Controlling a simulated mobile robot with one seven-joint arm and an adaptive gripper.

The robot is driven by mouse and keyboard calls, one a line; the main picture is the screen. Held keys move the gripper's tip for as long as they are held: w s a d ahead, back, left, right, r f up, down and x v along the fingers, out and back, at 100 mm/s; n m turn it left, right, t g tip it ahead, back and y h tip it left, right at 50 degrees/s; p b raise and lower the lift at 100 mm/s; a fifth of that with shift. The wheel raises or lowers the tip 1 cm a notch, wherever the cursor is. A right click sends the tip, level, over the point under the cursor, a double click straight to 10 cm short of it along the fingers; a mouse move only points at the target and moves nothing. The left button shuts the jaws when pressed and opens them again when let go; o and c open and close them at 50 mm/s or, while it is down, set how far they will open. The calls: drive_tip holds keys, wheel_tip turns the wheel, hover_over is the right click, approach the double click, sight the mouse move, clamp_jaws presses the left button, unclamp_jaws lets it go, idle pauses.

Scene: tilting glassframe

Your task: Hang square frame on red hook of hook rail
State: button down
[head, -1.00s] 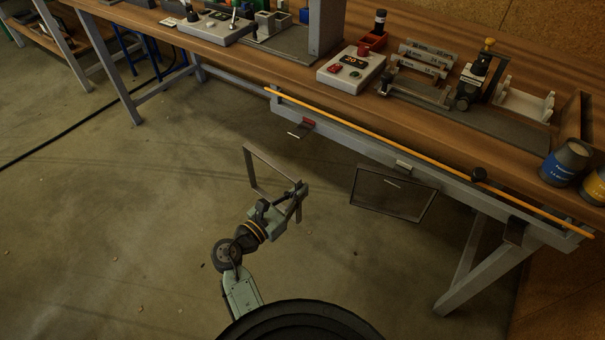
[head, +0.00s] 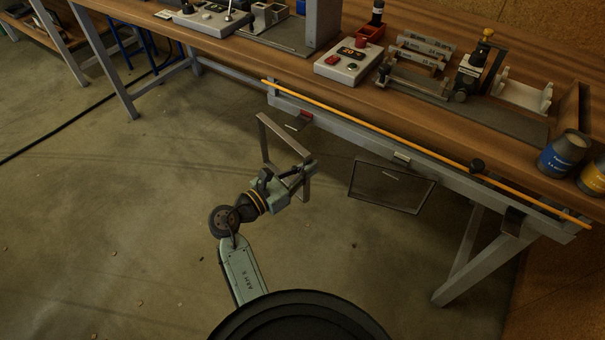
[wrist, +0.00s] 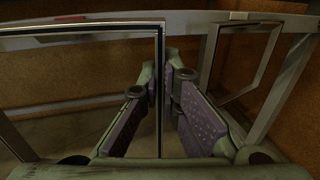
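The square frame (head: 264,138) is a thin grey metal frame held in the air in front of the bench. My gripper (head: 303,177) is shut on its right upright; the wrist view shows this bar (wrist: 160,95) between the finger pads. The hook rail (head: 350,133) runs along the bench's front edge. The red hook (head: 299,121) is at its left end, just behind and right of the frame's upper-left corner in the head view. Red also shows at upper left in the wrist view (wrist: 70,18). The frame appears apart from the hook; depth is hard to judge.
A darker glass frame (head: 392,205) hangs from a pale middle hook (head: 402,158), right of my gripper. A dark hook (head: 513,216) is at the rail's right end. An orange rod (head: 420,150) lies along the bench edge (head: 235,65).

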drive_tip(key=w+d+f+b, duration=0.1)
drive_tip(key=w+d+b, duration=0.2)
drive_tip(key=w, duration=0.3)
drive_tip(key=shift+d, duration=0.65)
drive_tip(key=shift+f, duration=0.2)
idle(0.6)
drive_tip(key=c, duration=1.7)
unclamp_jaws()
